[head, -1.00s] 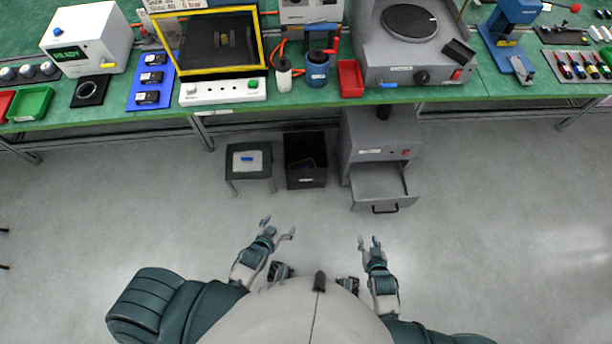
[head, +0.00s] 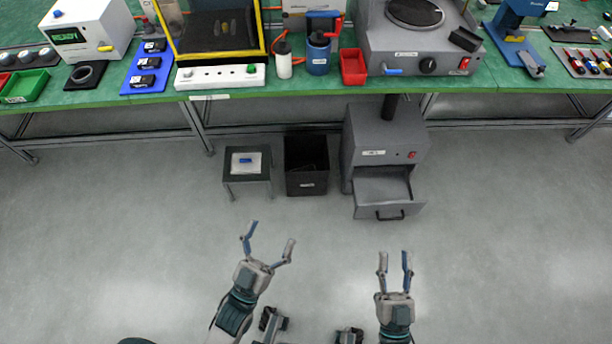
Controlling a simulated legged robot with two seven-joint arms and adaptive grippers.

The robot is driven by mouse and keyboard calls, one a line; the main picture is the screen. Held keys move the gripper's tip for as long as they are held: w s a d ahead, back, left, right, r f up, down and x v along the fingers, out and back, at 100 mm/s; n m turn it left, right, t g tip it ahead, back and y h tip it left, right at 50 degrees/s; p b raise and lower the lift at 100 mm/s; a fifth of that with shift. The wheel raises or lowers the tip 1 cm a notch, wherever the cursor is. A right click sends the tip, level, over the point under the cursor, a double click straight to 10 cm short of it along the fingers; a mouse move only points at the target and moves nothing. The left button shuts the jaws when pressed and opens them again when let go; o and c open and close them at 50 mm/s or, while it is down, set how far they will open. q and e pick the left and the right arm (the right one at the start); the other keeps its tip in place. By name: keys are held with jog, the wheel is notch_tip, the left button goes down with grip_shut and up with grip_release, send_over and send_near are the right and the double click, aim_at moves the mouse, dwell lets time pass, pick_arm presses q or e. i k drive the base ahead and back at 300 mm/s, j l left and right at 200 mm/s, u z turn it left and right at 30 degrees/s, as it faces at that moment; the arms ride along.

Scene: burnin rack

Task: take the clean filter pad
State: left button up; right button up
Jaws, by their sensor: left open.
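A pale, flat pad (head: 261,164) with a small blue piece (head: 245,160) on it lies on top of a small dark stool (head: 232,177) on the floor. It looks like the clean filter pad, but no label can be read. My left gripper (head: 268,244) is open and empty over the floor, nearer to me than the stool and apart from it. My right gripper (head: 395,262) is open and empty, nearer to me than the grey machine's drawer.
A black bin (head: 306,183) stands right of the stool. Right of it, a grey floor machine (head: 388,145) has its drawer (head: 386,211) pulled out. Behind them runs a green workbench (head: 330,88) crowded with equipment. The floor (head: 330,232) around my grippers is clear.

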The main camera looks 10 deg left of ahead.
aim_at(247, 163)
jog(key=i+j+z, duration=0.1)
jog(key=j, duration=0.25)
jog(key=i+j+z, duration=0.1)
jog(key=i+j, duration=0.2)
jog(key=i+j+z, duration=0.1)
jog(key=j, duration=0.3)
jog(key=i+j+z, duration=0.1)
jog(key=i+j, duration=0.15)
jog(key=j, duration=0.15)
jog(key=i+j+z, duration=0.1)
jog(key=j, duration=0.25)
